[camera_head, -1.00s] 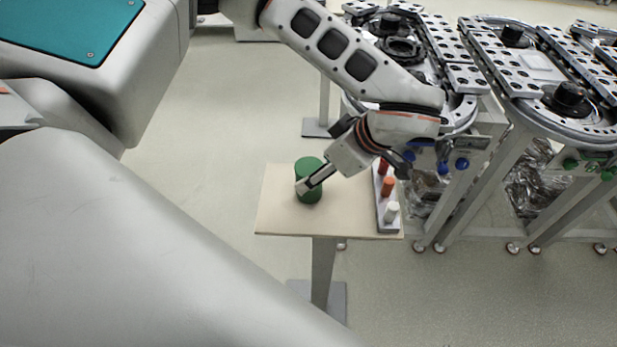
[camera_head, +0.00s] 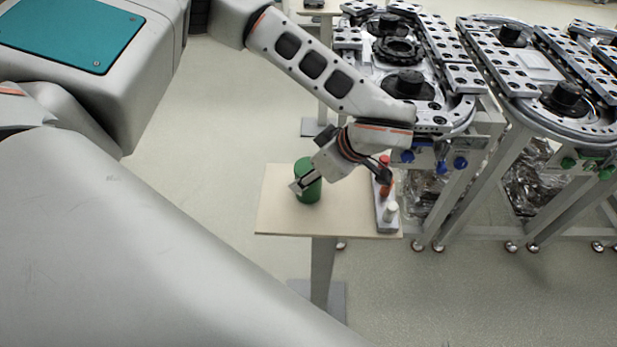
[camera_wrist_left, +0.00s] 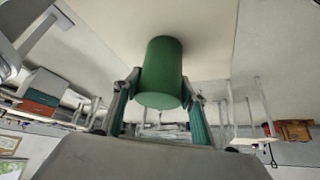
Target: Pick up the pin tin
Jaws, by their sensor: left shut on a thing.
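In the left wrist view the green tin (camera_wrist_left: 161,72) sits between the two fingers (camera_wrist_left: 160,98), with one finger at each side. The tin's base appears to rest on the table top. Part of the tin is hidden behind the gripper in the head view. My right gripper is not in view.
A grey rack (camera_head: 386,222) with red, orange and white pieces stands at the table's right edge, close to my wrist. Ring track units (camera_head: 480,75) on metal frames stand behind and to the right. The table's left and front parts are bare.

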